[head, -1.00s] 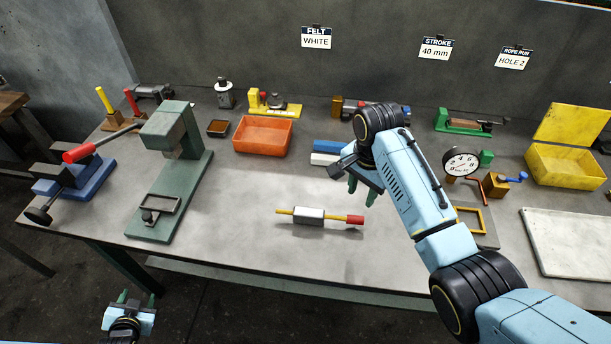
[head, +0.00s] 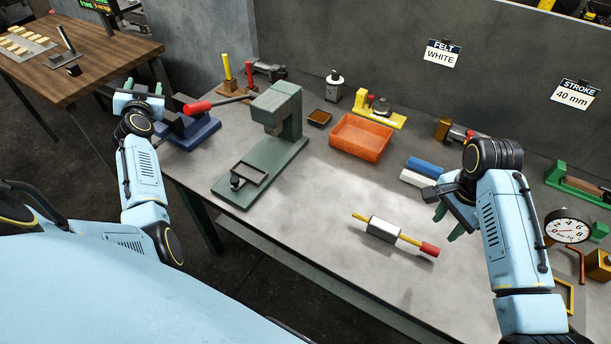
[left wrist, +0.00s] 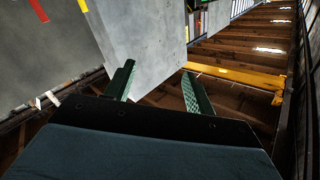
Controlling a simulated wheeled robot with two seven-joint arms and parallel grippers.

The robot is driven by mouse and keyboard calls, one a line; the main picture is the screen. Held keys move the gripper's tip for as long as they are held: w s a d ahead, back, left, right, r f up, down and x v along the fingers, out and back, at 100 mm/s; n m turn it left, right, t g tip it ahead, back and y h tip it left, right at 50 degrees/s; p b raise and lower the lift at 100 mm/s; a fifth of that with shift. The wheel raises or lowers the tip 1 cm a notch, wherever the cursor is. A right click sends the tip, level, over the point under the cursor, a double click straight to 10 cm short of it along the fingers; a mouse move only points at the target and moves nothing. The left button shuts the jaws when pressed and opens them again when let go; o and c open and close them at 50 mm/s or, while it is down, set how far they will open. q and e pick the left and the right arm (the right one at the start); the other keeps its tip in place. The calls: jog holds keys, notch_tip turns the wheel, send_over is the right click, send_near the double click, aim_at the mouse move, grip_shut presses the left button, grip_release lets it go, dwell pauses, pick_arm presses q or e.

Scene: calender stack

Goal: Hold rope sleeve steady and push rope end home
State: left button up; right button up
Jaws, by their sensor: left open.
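My right gripper (head: 449,222) is above the bench, just right of and behind the sleeve in the head view, fingers apart, empty, touching nothing I can see. My left gripper (head: 143,86) is raised at the left, far from the sleeve, open and empty; its green fingers also show in the left wrist view (left wrist: 158,88).
A green press (head: 262,150) and an orange tray (head: 361,137) stand left of and behind the sleeve. Blue and white bars (head: 425,167) lie near my right gripper. A dial gauge (head: 568,228) stands at right. The bench in front of the tray is clear.

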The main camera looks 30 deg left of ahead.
pick_arm(q)
jog(key=w+d+r+m+t+h, duration=0.8)
jog(key=w+d+r+h, duration=0.6)
jog(key=w+d+r, duration=0.4)
jog(key=w+d+f+m+g+h, duration=0.2)
jog(key=d+m+g+h, duration=0.15)
jog(key=d, duration=0.65)
jog(key=w+d+f+m+g+h, duration=0.2)
jog(key=d+m+g+h, duration=0.15)
jog(key=d, duration=0.65)
jog(key=m+g+y, duration=0.7)
jog(key=g+y, duration=0.1)
jog(key=g, duration=0.5)
send_over(384, 224)
notch_tip(384, 224, down, 23)
notch_tip(384, 224, down, 13)
jog(key=shift+s+r, duration=0.1)
jog(key=shift+r, duration=0.1)
